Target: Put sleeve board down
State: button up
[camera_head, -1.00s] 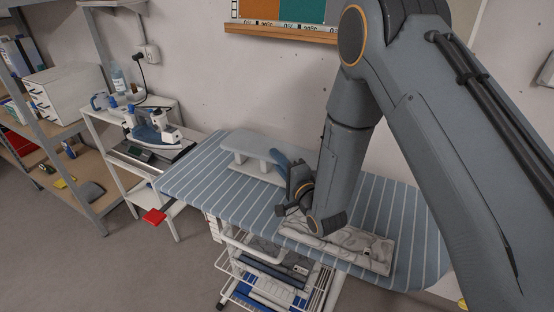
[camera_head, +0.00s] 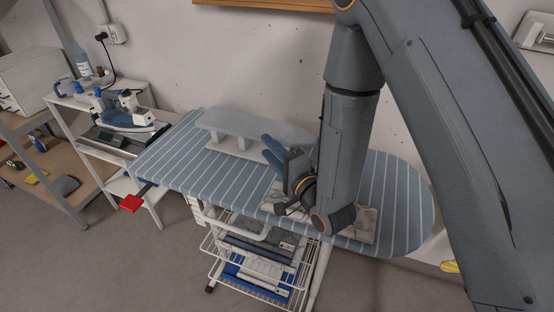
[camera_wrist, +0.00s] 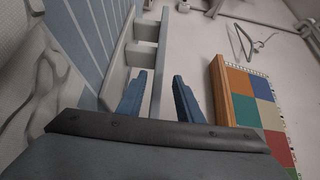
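The pale grey sleeve board (camera_head: 250,128) stands upright on its supports on the far side of the striped ironing board (camera_head: 400,185). My gripper (camera_head: 268,147) is at the sleeve board's right part, its blue fingers pointing left. In the wrist view the two fingers of my gripper (camera_wrist: 159,76) are apart. An edge-on plank of the sleeve board (camera_wrist: 160,50) shows between them, with narrow gaps on both sides. My arm hides the sleeve board's right end in the head view.
A pale marbled pad (camera_head: 368,222) lies on the ironing board behind my arm. An iron (camera_head: 125,115) stands on a shelf unit at left. The wall is close behind. A wire rack (camera_head: 262,270) hangs below. The ironing board's left end is clear.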

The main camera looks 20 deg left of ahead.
jog(key=shift+b+v, duration=0.4)
jog(key=shift+v, duration=1.35)
jog(key=shift+s, duration=0.1)
